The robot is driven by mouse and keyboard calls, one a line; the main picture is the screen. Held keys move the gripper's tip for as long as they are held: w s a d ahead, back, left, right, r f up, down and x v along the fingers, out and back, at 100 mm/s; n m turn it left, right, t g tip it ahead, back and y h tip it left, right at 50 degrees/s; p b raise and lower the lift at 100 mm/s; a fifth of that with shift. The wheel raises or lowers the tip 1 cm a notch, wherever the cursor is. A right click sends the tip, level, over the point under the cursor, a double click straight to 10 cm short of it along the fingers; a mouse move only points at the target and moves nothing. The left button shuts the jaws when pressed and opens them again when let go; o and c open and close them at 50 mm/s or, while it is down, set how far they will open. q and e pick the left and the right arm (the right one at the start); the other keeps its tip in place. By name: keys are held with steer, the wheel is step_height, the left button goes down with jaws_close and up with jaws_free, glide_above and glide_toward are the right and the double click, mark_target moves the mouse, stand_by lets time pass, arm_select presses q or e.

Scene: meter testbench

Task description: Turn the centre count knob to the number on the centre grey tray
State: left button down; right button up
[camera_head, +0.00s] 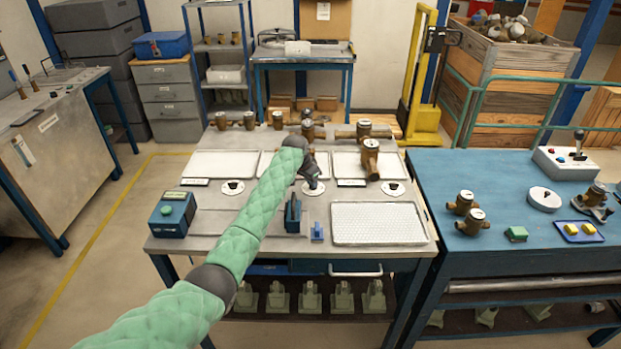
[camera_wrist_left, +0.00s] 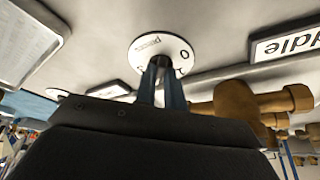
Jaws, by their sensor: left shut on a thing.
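The centre count knob's white dial (camera_head: 313,189) lies on the grey bench in front of the back row of trays. My left gripper (camera_head: 311,180) reaches down over it, shut on the knob. In the left wrist view the fingers (camera_wrist_left: 161,85) close on the knob at the middle of the dial (camera_wrist_left: 152,49). A 0 and small lettering show on the dial; the knob's pointer is hidden. The centre tray (camera_head: 264,165) is partly covered by my arm, and I can read no number on it. A label (camera_wrist_left: 288,43) ending in "ddle" shows. My right gripper is out of view.
Similar dials sit at left (camera_head: 233,187) and right (camera_head: 394,188). A brass meter (camera_head: 370,160) stands on the right tray. A blue-green box (camera_head: 173,214), a dark blue stand (camera_head: 292,215) and a mesh tray (camera_head: 378,224) occupy the bench front.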

arm_select(q)
steer(key=shift+s+d+f+n+y+p, duration=0.1)
steer(key=shift+n+y+p, duration=0.4)
steer(key=shift+n, duration=0.8)
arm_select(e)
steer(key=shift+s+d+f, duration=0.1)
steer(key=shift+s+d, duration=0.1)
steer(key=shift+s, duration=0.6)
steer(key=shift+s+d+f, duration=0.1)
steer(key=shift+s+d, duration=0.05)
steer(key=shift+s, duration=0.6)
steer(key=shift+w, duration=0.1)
arm_select(q)
steer(key=c, duration=1.5)
jaws_free()
